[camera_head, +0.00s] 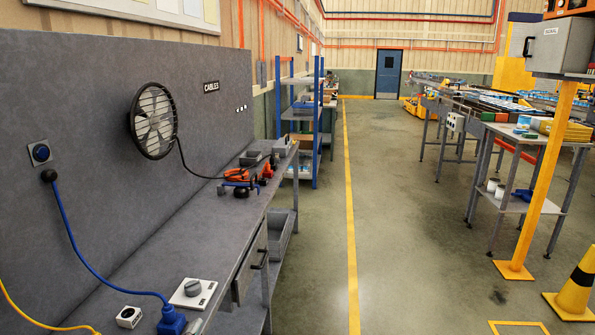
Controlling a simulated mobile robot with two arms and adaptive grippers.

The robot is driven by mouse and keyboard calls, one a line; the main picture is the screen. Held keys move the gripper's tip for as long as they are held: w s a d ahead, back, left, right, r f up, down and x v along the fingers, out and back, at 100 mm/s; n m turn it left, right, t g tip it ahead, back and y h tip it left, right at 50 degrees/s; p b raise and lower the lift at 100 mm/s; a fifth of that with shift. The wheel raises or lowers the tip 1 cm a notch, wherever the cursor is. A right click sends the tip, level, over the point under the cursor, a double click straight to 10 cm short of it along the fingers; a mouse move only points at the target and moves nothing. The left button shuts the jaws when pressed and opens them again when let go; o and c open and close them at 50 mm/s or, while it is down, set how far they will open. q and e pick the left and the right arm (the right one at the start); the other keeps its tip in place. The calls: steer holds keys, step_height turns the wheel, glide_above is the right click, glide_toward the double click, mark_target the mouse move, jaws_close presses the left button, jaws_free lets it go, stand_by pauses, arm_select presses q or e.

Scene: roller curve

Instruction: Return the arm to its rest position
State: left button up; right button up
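Neither of my grippers shows in the head view, and I see no arm for certain. A grey workbench (150,262) runs along the left side under an upright grey panel (60,110). A black round fan (154,121) is mounted on the panel, and its cable runs down towards the bench. A blue plug (172,321) on a blue cable lies at the near end of the bench. A grey box with a rotary knob (193,292) and a small white socket (129,317) are beside it.
An orange and blue tool (243,178) lies farther along the bench. A blue shelf rack (300,120) stands beyond. A yellow post (545,180), a yellow-black cone (576,285) and conveyor tables (510,140) stand at right. The floor (400,230) between is clear, with a yellow line.

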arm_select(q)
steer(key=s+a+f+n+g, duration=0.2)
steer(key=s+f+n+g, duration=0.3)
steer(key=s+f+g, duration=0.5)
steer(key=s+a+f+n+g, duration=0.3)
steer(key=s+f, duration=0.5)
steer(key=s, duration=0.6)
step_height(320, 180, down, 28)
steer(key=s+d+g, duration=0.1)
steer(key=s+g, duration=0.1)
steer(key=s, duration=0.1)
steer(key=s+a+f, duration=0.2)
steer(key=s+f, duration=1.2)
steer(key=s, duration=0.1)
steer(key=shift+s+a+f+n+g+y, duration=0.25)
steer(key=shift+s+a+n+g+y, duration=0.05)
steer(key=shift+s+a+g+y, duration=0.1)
